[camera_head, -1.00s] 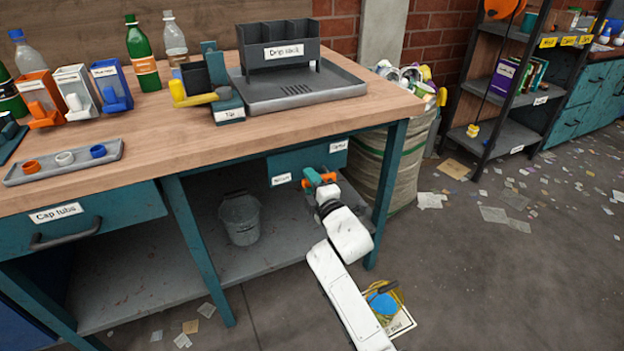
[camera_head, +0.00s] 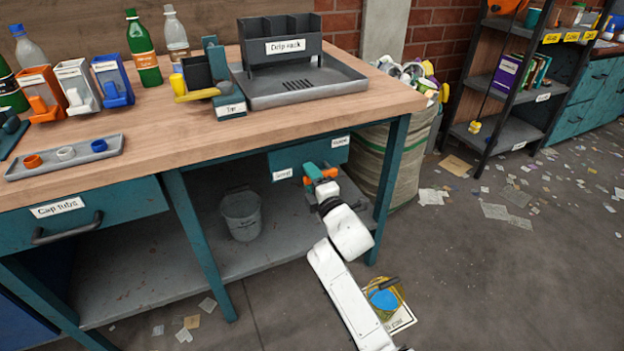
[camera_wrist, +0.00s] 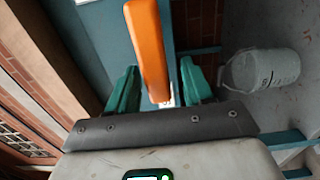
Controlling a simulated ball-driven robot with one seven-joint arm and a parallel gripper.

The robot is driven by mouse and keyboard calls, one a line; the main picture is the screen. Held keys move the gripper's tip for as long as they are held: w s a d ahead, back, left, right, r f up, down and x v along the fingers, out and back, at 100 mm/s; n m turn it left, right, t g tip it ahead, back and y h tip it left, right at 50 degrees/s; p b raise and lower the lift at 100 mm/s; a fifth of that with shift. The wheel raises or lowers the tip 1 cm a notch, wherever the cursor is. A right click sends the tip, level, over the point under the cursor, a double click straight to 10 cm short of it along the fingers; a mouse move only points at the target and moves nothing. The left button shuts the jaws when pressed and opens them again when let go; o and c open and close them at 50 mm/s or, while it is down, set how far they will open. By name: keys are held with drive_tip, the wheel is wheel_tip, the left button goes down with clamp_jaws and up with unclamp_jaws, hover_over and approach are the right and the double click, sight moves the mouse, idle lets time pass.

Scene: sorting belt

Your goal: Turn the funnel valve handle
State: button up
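An orange bar-shaped handle (camera_wrist: 150,45) runs down the upper middle of the wrist view. I take it for the funnel valve handle. My gripper (camera_wrist: 158,76) has its two teal fingers apart, one on each side of this bar, with a visible gap at both sides. In the head view, my gripper (camera_head: 318,176) is under the workbench's front edge, by a teal box (camera_head: 292,160) with small labels. Orange shows at the fingers there, but the handle's outline is hard to make out. The funnel itself cannot be made out.
A grey bucket (camera_head: 241,215) stands on the lower shelf, left of my gripper. A bench leg (camera_head: 389,190) and a full sack (camera_head: 408,150) are to the right. The bench top (camera_head: 190,125) is above. A blue and yellow item (camera_head: 385,298) lies on the floor near my arm.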

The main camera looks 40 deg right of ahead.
drive_tip(key=shift+s, duration=0.1)
drive_tip(key=p+v, duration=0.2)
drive_tip(key=v, duration=0.8)
drive_tip(key=shift+s, duration=0.3)
idle(0.3)
drive_tip(key=s+a+f+m+g+y, duration=0.2)
drive_tip(key=s+a+f+m+g, duration=0.2)
drive_tip(key=s+f+m+g, duration=0.45)
drive_tip(key=s+a+f+m+g+y, duration=0.1)
drive_tip(key=s+a+f+m+g, duration=0.35)
drive_tip(key=s, duration=0.75)
drive_tip(key=s+a+m+g+y, duration=0.2)
drive_tip(key=s+a+g, duration=0.1)
drive_tip(key=s, duration=0.7)
wheel_tip(320, 180, up, 22)
drive_tip(key=p, duration=2.1)
drive_tip(key=shift+f, duration=0.2)
